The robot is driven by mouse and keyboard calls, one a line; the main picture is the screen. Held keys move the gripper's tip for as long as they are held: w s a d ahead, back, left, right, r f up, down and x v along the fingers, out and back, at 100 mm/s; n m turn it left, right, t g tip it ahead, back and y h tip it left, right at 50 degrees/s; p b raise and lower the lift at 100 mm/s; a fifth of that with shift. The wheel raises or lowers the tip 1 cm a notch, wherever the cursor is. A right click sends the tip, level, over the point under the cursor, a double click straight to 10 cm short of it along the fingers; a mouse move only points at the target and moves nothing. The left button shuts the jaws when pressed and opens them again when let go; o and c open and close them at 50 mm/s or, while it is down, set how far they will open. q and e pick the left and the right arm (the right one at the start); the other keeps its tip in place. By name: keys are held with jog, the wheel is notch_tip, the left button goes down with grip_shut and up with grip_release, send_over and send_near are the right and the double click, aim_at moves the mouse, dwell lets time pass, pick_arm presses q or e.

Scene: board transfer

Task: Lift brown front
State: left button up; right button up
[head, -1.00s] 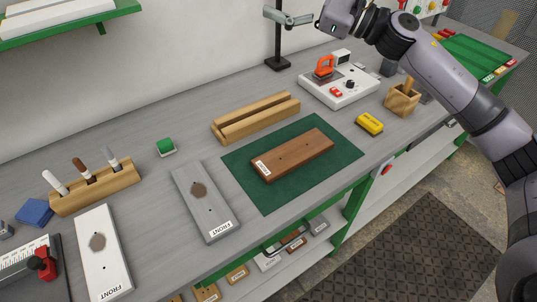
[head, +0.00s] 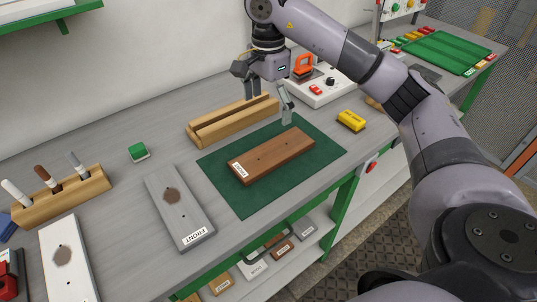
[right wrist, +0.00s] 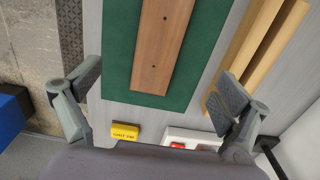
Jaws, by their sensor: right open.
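The brown board (head: 272,155) lies flat on a dark green mat (head: 243,203) on the workbench, its white FRONT label at its left end. It also shows in the right wrist view (right wrist: 161,45), lying between my fingers as seen from above. My right gripper (head: 270,103) is open and empty, above the bench near the board's far right end and beside the wooden rack. In the right wrist view its fingers (right wrist: 160,95) are spread wide, apart from the board. My left gripper is not in view.
A slotted wooden rack (head: 235,121) stands behind the mat. A grey FRONT board (head: 179,206) and a white board (head: 66,258) lie to the left. A yellow block (head: 351,120) sits right of the mat, and a white device (head: 318,90) stands behind.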

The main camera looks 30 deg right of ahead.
jog(key=p, duration=0.2)
send_over(270, 153)
jog(key=f, duration=0.9)
jog(key=shift+s+a+f, duration=0.1)
jog(key=shift+a+f, duration=0.15)
jog(key=shift+f, duration=0.15)
jog(key=f, duration=0.1)
jog(key=f+p, duration=0.2)
jog(key=f, duration=0.1)
jog(key=shift+d+f, duration=0.1)
jog(key=shift+d, duration=0.15)
jog(key=shift+f, duration=0.5)
jog(key=c, duration=1.4)
